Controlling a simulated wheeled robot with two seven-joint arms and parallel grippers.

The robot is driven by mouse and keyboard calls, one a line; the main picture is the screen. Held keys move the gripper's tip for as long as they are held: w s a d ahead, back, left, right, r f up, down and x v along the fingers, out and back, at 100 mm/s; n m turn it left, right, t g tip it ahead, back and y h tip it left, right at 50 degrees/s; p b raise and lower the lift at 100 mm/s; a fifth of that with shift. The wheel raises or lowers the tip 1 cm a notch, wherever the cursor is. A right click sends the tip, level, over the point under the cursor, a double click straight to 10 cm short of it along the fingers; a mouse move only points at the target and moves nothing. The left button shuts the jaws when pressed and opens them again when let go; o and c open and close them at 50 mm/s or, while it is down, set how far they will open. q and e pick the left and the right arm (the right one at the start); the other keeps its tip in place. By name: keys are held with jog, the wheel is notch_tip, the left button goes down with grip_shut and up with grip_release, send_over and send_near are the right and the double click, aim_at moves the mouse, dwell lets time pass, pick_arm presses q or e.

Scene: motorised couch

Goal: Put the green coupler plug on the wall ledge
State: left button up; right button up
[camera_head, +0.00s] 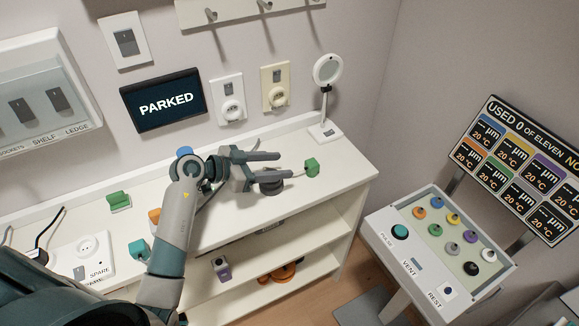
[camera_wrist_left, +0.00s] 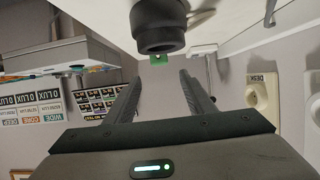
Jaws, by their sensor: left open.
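A green plug-like block (camera_head: 312,167) stands near the right end of the white shelf top (camera_head: 335,160), with a thin light cord or pin on its left side. A second green block (camera_head: 119,201) lies further left; I cannot tell for sure which is the coupler plug. My left gripper (camera_head: 280,165) is open and empty, its fingers pointing right, short of the right green block. In the left wrist view a green piece (camera_wrist_left: 158,59) shows beyond the fingertips (camera_wrist_left: 186,82), partly hidden by a dark cylinder (camera_wrist_left: 158,28). My right gripper is not in view.
A dark round item (camera_head: 270,184) sits beneath the left fingers. A white lamp (camera_head: 326,100) stands behind the right green block. A teal block (camera_head: 139,250) and a socket plate (camera_head: 85,252) are at left. Wall sockets (camera_head: 229,100) and a PARKED screen (camera_head: 163,101) are behind.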

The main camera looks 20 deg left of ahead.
pick_arm(q)
jog(key=shift+v, duration=0.95)
jog(key=shift+d, duration=0.1)
